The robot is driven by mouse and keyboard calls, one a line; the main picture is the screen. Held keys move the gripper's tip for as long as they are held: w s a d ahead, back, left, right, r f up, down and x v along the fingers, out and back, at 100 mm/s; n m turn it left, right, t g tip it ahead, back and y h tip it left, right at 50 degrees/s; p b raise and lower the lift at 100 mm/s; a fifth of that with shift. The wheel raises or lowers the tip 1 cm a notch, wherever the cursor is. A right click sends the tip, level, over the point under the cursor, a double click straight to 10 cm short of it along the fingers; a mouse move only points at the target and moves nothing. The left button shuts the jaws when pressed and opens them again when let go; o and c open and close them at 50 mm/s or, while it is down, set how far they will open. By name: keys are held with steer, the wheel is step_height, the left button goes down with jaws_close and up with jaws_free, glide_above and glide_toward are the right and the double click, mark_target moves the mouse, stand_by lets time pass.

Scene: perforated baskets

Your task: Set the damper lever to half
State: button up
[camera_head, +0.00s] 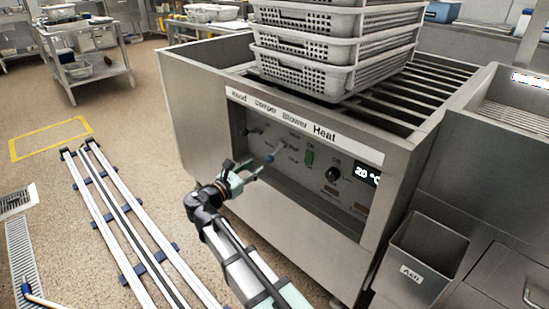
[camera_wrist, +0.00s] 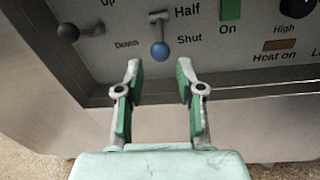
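The damper lever is a short grey lever with a blue ball end (camera_wrist: 160,50) in the wrist view. Its ball hangs down, level with or slightly below the "Shut" label; the "Half" label (camera_wrist: 187,12) is higher, beside the lever's upper end. In the head view the lever's blue ball (camera_head: 270,158) shows just beyond my gripper (camera_head: 249,172). In the wrist view my gripper (camera_wrist: 158,68) is open and empty. Its fingertips are apart, just below the ball in the picture, one to either side. I cannot tell any contact.
A dark-knobbed lever (camera_wrist: 68,33) with "Up" and "Down" labels is to the left. A green switch (camera_head: 309,157), a black dial (camera_head: 333,174) and a display reading 20 °C (camera_head: 367,174) are to the right. Stacked perforated baskets (camera_head: 330,75) stand above the recessed panel.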

mark_target(270, 157)
steer(key=b+x, duration=0.3)
steer(key=x, duration=0.6)
steer(key=shift+w+d+f, duration=0.1)
steer(key=shift+w+f, duration=0.05)
steer(key=shift+w, duration=0.05)
steer(key=shift+x, duration=0.85)
jaws_close()
